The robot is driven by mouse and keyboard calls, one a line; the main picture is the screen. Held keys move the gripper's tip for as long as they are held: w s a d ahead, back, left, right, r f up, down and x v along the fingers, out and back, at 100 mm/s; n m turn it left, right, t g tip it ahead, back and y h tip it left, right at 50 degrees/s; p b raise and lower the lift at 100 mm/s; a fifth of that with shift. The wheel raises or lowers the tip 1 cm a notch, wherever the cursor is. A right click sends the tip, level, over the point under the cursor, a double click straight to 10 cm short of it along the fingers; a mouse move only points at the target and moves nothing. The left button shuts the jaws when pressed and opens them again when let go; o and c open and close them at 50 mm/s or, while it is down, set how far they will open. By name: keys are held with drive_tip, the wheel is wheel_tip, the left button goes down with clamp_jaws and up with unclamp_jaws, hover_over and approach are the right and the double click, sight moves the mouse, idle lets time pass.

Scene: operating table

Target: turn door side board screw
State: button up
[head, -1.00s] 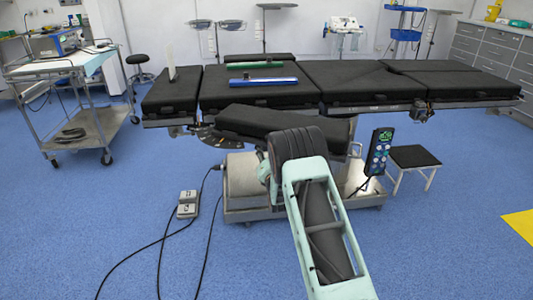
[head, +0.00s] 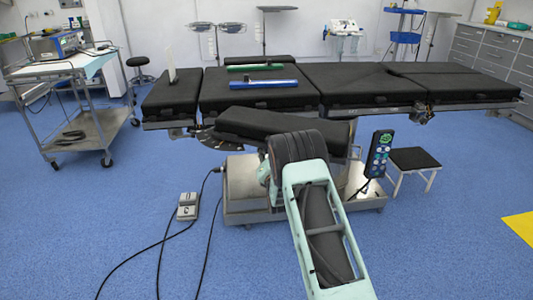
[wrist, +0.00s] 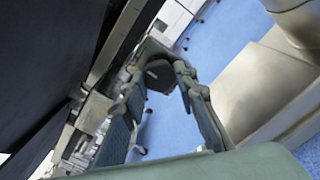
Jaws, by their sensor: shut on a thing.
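The operating table (head: 375,83) stands in front of me with its black padded top. In the wrist view its metal side rail (wrist: 112,45) runs along the upper left, with the dark table padding beside it. My gripper (wrist: 158,68) has its two jointed fingers reaching forward below the table edge. A dark rounded piece (wrist: 158,76), apparently the screw's knob, sits between the fingertips, and they are closed on it. Its threads and the board it belongs to cannot be made out. In the head view the gripper and the screw cannot be made out.
The grey table column base (head: 240,185) stands below the table. A hand control (head: 378,153) hangs at the front right, near a stool (head: 414,158). A foot pedal (head: 187,206) and cables lie on the floor. A cart (head: 75,105) stands left. A blue item (head: 265,83) lies on top.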

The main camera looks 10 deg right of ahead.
drive_tip(key=n, duration=3.2)
drive_tip(key=shift+d+r+n, duration=0.1)
drive_tip(key=shift+n, duration=0.2)
idle(0.5)
idle(0.3)
drive_tip(key=o, duration=1.1)
